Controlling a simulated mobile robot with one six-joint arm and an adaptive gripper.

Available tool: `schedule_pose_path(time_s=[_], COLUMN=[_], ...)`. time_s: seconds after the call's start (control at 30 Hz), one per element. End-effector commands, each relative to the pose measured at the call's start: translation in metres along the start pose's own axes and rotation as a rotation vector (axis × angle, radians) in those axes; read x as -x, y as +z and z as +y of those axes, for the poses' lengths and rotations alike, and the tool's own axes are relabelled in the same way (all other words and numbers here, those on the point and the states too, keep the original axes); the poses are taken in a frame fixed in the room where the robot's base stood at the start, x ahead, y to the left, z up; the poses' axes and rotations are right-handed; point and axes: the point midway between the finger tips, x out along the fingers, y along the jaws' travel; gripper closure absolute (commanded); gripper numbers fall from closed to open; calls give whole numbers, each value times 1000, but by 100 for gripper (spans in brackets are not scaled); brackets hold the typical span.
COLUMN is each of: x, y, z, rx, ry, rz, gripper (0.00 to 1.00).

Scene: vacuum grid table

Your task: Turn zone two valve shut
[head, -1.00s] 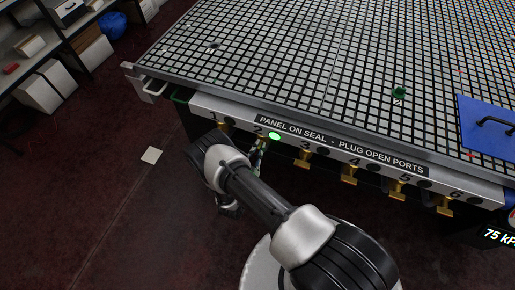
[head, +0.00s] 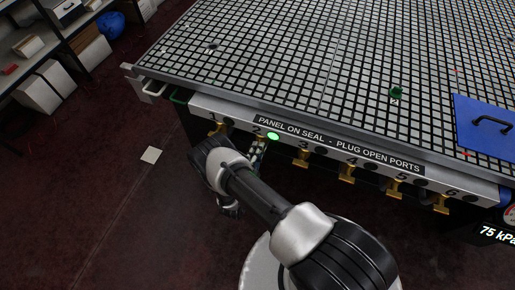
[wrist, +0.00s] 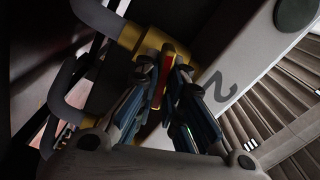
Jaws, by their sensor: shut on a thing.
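The zone two valve shows in the wrist view as a brass body (wrist: 130,38) beside the panel's "2" mark. Its handle, a narrow red and gold piece (wrist: 160,88), lies between my fingertips. My gripper (wrist: 165,70) is shut on this handle, one dark finger on each side. In the head view my gripper (head: 258,150) is at the front panel, just below the "2" label and a lit green lamp (head: 273,136). The valve is mostly hidden there by my gripper and arm.
Brass valves for the other zones, such as valve three (head: 303,156), line the table front (head: 330,148) close by. A blue panel with a black handle (head: 488,140) and a green plug (head: 396,92) are on the grid top. Open floor (head: 110,215) lies left.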

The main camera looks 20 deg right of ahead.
Motion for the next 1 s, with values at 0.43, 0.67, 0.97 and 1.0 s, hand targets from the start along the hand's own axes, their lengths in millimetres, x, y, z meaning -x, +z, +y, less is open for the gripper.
schedule_pose_path(time_s=[0.43,0.67,0.97,1.0], x=[0,0,0,0], y=[0,0,1,1], z=[2,2,3,3], rx=[-279,-332,-345,-345], ry=[1,1,1,1], rz=[-1,-1,-1,-1], gripper=[100,100,100,100])
